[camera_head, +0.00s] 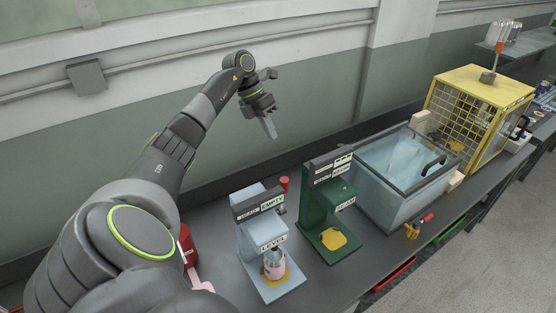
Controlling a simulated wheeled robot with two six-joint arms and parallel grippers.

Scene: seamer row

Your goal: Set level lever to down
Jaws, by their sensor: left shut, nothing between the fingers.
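The light blue machine (253,224) with the LEVEL label (273,242) stands on the bench at the lower middle. A lever with a red knob (284,183) points up at its right rear, between it and the green machine; I cannot tell for sure which machine it belongs to. A pinkish can (274,269) stands under the blue machine's head on a yellow patch. My left gripper (270,127) is shut and empty, raised above and behind the red knob, near the wall and apart from it. My right gripper is out of view.
A green machine (317,219) stands right of the blue one. Farther right are a clear-lidded bin (385,199) and a yellow cage (493,91). A red object (187,243) sits left of the blue machine, partly behind my arm. A valve with a red handle (426,218) is at the bench's front edge.

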